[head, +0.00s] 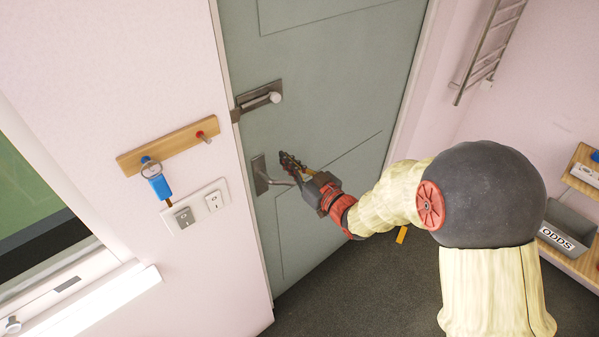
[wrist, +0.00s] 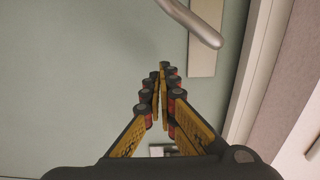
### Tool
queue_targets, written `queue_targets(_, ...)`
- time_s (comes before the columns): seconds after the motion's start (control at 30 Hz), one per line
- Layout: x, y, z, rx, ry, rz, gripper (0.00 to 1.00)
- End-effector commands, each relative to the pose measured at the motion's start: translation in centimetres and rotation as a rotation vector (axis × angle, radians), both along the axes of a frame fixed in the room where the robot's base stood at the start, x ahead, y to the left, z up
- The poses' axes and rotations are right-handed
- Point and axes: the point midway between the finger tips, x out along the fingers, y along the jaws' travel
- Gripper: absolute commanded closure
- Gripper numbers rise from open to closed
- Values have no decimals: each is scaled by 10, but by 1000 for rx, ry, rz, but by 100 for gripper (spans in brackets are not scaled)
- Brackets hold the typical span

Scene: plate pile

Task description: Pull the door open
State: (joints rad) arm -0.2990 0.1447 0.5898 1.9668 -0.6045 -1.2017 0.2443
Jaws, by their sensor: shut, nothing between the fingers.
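The grey-green door (head: 330,95) stands closed in its frame in the head view. Its lever handle (head: 261,178) sits on a metal plate near the door's left edge; the lever (wrist: 192,22) and plate (wrist: 204,62) also show at the top of the wrist view. A slide bolt (head: 258,98) with a pale knob is above the handle; I cannot tell whether it is engaged. My gripper (head: 287,158) is shut and empty, close to the door beside the lever. In the wrist view its fingertips (wrist: 160,72) lie below and left of the lever's tip, apart from it.
Left of the door, a wooden rack (head: 170,146) holds a key with a blue tag (head: 156,178), above switches (head: 198,205). A window is far left. Right are a wall rail (head: 488,50) and a shelf with an ODDS bin (head: 568,228). Dark floor (head: 345,290) is mostly clear.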

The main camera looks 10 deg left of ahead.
Motion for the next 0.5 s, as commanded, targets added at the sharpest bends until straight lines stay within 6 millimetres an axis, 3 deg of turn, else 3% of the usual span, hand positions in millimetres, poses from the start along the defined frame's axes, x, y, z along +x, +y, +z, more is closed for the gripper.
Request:
queue_targets(0.2, 14, 17, -1, 1, 1, 0, 100)
queue_targets(0.5, 17, 19, 0, 0, 1, -1, 100)
